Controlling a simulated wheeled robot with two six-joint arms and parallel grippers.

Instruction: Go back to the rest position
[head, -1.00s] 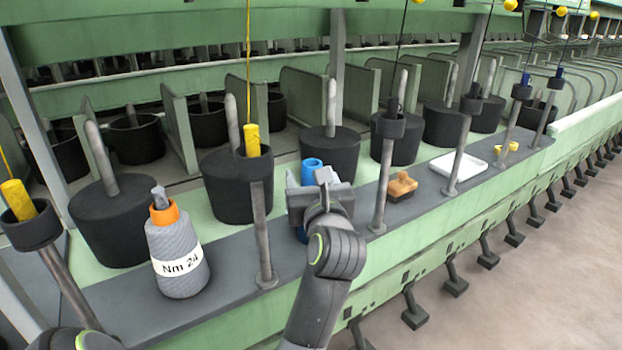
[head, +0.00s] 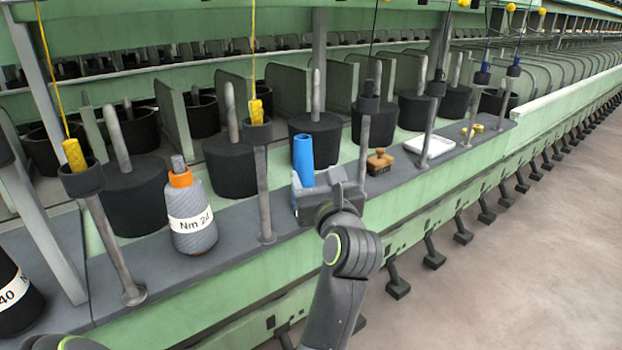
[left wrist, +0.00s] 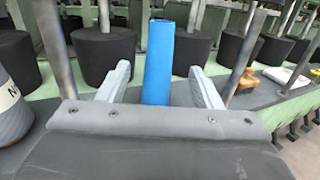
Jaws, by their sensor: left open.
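My left gripper (head: 320,184) is open in the middle of the head view, at the front edge of the grey shelf (head: 110,290). A plain blue tube (head: 303,158) stands upright just beyond it. In the left wrist view the blue tube (left wrist: 158,65) shows between the two spread fingers, with a gap on each side; its foot is hidden by the gripper body. My right gripper is not in view.
A grey yarn cone (head: 190,222) marked "Nm 24" stands left of the gripper. Thin posts (head: 264,195) rise from the shelf on both sides. The floor (head: 520,260) in front is clear.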

